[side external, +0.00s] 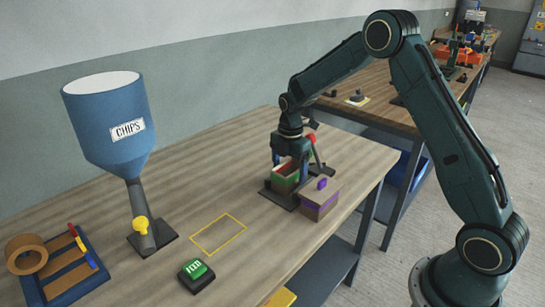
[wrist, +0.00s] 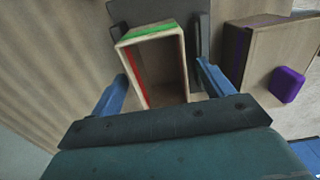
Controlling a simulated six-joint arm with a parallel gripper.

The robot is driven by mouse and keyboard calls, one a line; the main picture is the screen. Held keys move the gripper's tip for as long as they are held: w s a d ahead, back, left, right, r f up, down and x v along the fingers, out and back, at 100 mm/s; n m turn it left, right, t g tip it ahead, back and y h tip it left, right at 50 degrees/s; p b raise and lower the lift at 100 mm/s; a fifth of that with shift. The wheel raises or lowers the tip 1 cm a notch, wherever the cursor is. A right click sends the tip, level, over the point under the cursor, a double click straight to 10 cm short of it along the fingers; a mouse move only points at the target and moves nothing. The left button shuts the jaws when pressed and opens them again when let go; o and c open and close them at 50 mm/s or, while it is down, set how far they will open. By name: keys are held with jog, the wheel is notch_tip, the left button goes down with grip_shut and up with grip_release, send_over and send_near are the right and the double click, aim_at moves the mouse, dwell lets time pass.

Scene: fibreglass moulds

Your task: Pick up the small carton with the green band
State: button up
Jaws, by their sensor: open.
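The small open-topped carton with the green band (wrist: 152,32) sits between the two blue fingers of my gripper (wrist: 163,82) in the wrist view. Its green band runs along the far edge, and a red strip shows inside it. In the side view the carton (side external: 286,178) shows green and red below my gripper (side external: 291,160), which partly hides it. My gripper is open, with one finger on either side of the carton. I cannot tell whether either finger touches it.
A carton with a purple band (side external: 318,204) and a purple block on top stands close on the right. A blue chips hopper (side external: 107,120), a green button box (side external: 196,273) and a tape tray (side external: 60,270) are to the left. The yellow outlined square (side external: 218,235) is empty.

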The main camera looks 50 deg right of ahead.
jog(key=shift+c, duration=0.2)
jog(key=c, duration=1)
jog(key=shift+r, duration=0.1)
notch_tip(320, 180, up, 20)
jog(key=shift+f, duration=0.1)
dwell(0.6)
